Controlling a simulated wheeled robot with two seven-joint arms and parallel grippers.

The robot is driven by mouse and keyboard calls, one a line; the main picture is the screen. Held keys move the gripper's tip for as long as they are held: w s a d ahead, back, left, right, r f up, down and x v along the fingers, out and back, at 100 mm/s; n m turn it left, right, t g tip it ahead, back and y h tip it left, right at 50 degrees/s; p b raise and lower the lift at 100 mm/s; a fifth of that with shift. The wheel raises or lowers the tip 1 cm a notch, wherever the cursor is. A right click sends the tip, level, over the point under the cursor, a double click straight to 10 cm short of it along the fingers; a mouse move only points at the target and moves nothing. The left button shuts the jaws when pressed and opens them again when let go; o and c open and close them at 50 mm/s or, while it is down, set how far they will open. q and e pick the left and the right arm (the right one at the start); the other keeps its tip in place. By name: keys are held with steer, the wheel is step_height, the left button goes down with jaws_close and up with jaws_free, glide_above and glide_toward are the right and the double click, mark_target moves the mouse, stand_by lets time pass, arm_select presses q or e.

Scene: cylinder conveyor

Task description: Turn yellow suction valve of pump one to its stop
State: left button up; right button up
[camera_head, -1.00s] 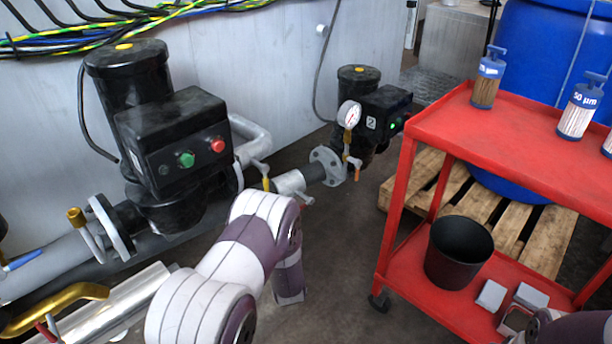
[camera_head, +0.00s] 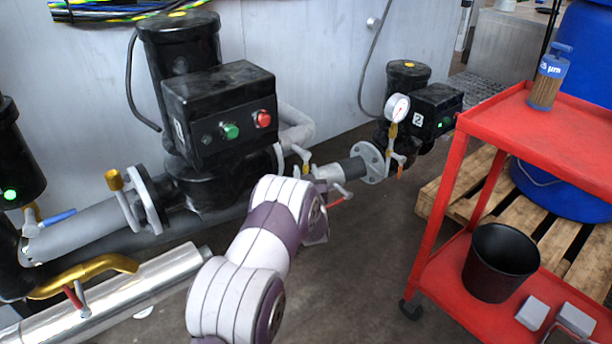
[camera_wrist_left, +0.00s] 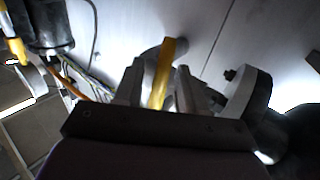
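In the left wrist view a yellow valve handle (camera_wrist_left: 166,62) stands between the two fingers of my left gripper (camera_wrist_left: 158,88). The fingers flank it closely; contact is not clear. A grey flange (camera_wrist_left: 250,92) is just right of the fingers. In the head view my left arm covers its own gripper. Pump one (camera_head: 215,120) is the large black pump with green and red buttons. My right gripper is out of view.
A second black pump (camera_head: 405,115) with a white gauge (camera_head: 397,107) stands farther right. A red cart (camera_head: 545,128) with a black bucket (camera_head: 500,262) is at the right. A shiny pipe (camera_head: 130,295) runs across the lower left. Floor between arm and cart is clear.

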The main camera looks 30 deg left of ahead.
arm_select(q)
jaws_close()
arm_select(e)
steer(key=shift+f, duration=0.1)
